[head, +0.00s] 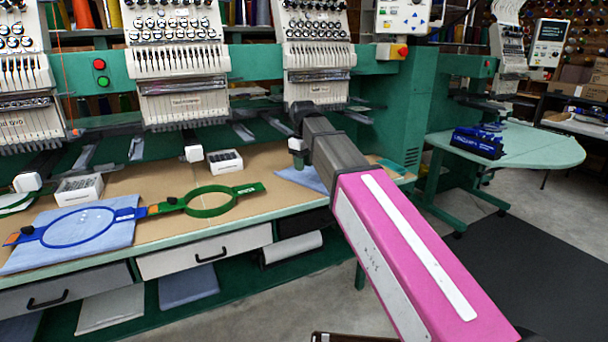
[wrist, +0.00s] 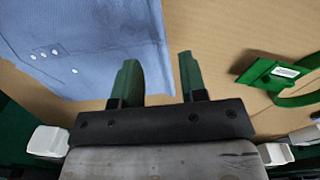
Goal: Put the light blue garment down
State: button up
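The light blue garment (wrist: 85,45) lies on the tan tabletop (wrist: 225,45), with several small white dots on it in the wrist view. In the head view a light blue piece of it (head: 308,179) shows on the table, the rest hidden behind my arm. My gripper (wrist: 158,76) has two green fingers with a gap between them. One corner of the garment reaches in beneath or between the fingers; I cannot tell whether it touches them. In the head view my gripper (head: 298,158) points down over the table.
A green hoop (head: 212,200) lies left of my gripper. A blue hoop (head: 78,228) lies on another light blue cloth (head: 30,262) at the table's left. White boxes (head: 80,190) stand behind them. Embroidery heads (head: 175,60) overhang the table. Tan tabletop is bare around the green hoop.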

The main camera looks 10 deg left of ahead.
notch_tip(320, 180, up, 6)
dwell(0.4)
jog(key=shift+s, duration=0.15)
